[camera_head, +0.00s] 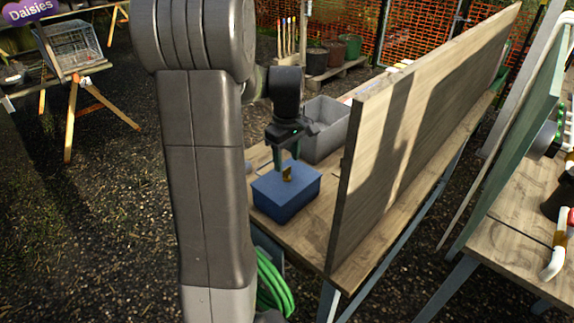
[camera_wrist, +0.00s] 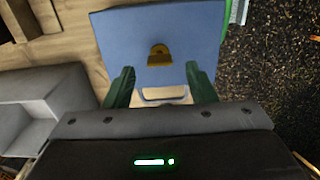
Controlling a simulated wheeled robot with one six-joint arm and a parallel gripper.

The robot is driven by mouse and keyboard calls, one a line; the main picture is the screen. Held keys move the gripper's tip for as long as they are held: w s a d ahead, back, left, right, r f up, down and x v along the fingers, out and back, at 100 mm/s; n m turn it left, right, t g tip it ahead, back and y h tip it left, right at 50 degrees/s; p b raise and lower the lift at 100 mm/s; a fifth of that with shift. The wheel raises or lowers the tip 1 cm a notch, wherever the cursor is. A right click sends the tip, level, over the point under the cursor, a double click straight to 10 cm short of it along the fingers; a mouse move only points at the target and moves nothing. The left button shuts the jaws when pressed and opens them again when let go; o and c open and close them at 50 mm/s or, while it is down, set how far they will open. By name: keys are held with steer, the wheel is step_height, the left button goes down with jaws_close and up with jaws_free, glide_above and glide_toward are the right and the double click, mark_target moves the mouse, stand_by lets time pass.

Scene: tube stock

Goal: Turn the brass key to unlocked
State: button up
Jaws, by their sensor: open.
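The brass key (camera_head: 287,173) stands on the top of a blue box (camera_head: 286,207) on the wooden bench. In the wrist view the key (camera_wrist: 159,56) shows as a small brass piece with a dark hole, on the blue lid (camera_wrist: 115,40). My gripper (camera_head: 287,158) points down just above the box, close to the key. In the wrist view its two green fingers (camera_wrist: 160,82) are apart with nothing between them. The key lies just beyond the fingertips, roughly midway between them. Whether a finger touches the lid cannot be told.
A grey bin (camera_head: 325,130) stands on the bench behind the box. A tall wooden board (camera_head: 400,130) rises along the bench to the right of the box. A pale wire handle (camera_wrist: 165,95) shows at the box's near side in the wrist view. Green hose (camera_head: 272,285) hangs below the bench.

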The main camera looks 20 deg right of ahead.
mark_target(287, 168)
steer(key=shift+f, duration=1.65)
steer(key=c, duration=1)
steer(key=shift+w, duration=0.1)
